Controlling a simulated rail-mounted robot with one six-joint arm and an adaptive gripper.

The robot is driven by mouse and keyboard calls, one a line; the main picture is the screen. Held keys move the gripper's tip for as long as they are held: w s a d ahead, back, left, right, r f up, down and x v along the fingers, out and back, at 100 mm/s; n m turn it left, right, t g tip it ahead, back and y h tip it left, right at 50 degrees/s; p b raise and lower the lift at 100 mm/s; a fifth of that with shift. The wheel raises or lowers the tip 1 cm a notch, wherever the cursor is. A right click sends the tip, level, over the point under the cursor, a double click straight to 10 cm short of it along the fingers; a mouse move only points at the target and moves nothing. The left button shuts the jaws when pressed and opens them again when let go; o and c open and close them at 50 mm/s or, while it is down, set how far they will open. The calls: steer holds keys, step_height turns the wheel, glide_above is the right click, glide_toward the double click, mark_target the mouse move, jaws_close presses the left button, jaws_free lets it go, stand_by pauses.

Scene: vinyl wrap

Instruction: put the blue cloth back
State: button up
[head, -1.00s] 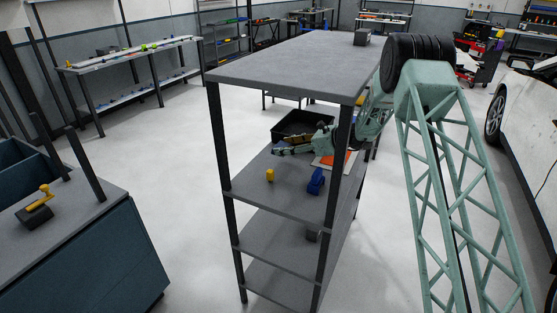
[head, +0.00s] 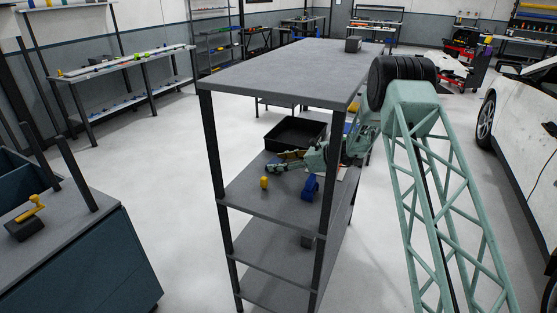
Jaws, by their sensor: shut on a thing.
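My gripper (head: 277,166) reaches in between the shelf levels from the right, just above the upper inner shelf (head: 245,195) of the grey rack. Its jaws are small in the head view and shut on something. A dark bluish patch (head: 273,169) at the jaws appears to be the blue cloth, but its outline is hard to make out. The jaws are in front of a black tray and behind a small yellow object.
The black tray (head: 296,145) stands behind the gripper. A yellow object (head: 264,183) and a bright blue object (head: 310,187) stand on the shelf's near part. A white car (head: 520,120) is at right.

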steer(key=shift+f, duration=0.25)
steer(key=o, duration=0.8)
steer(key=shift+r, duration=0.2)
steer(key=shift+s+d+r, duration=0.2)
steer(key=shift+d+r, duration=0.1)
steer(key=shift+d, duration=0.35)
steer(key=v, duration=1)
steer(key=shift+s+d+p, duration=0.15)
steer(key=shift+d+p, duration=0.1)
steer(key=shift+p, duration=0.15)
